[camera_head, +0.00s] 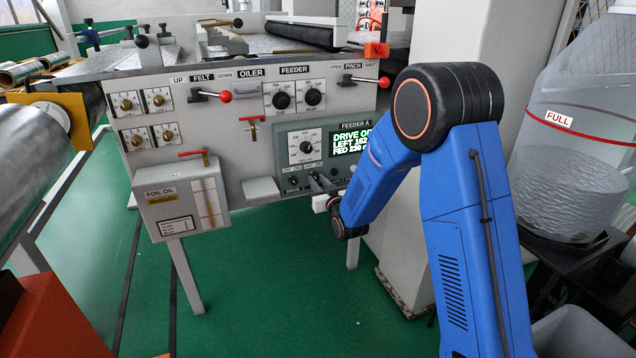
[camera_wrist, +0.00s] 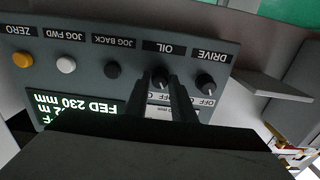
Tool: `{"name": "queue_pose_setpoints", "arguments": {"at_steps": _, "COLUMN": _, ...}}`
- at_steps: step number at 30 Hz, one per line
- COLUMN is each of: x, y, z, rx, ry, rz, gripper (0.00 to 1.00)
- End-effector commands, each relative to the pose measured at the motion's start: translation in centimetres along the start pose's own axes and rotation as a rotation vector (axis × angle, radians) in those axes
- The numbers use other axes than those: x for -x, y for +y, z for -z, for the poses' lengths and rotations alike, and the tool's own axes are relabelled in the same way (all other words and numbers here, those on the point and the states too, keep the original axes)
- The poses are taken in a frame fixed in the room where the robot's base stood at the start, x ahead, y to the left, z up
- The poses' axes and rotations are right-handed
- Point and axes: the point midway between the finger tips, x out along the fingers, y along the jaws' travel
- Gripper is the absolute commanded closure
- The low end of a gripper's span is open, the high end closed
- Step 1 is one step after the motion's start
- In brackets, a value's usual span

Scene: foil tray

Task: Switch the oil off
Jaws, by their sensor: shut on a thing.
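The feeder panel (camera_head: 281,145), marked FEEDER A, is on the front of the machine below the FEEDER dials. The wrist view shows this panel upside down (camera_wrist: 218,52). There the black OIL knob (camera_wrist: 159,76) sits below its OIL label, with the DRIVE knob (camera_wrist: 205,84) beside it to the right. My gripper (camera_wrist: 161,86) has its two dark fingers on either side of the OIL knob, shut on it. The fingers hide the knob's sides and part of its OFF marking, so I cannot tell which way it points. In the head view my gripper (camera_head: 317,182) is at the panel's lower edge.
The panel's display (camera_head: 350,140) is lit with green text, partly behind my arm. In the wrist view, JOG BACK (camera_wrist: 112,70), JOG FWD (camera_wrist: 66,64) and ZERO (camera_wrist: 23,60) buttons lie left of OIL. A grey foil oil box (camera_head: 165,212) stands left of the panel.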

Motion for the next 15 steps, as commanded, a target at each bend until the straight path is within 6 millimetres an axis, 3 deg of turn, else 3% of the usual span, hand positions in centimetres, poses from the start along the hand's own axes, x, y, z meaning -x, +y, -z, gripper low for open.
{"name": "queue_pose_setpoints", "arguments": {"at_steps": 14, "x": 0.05, "y": 0.01, "z": -0.11, "rx": 0.016, "ry": -0.002, "rz": 0.000, "gripper": 1.00}}
{"name": "queue_pose_setpoints", "arguments": {"at_steps": 15, "x": 0.05, "y": 0.01, "z": -0.11, "rx": 0.016, "ry": -0.002, "rz": 0.000, "gripper": 0.75}}
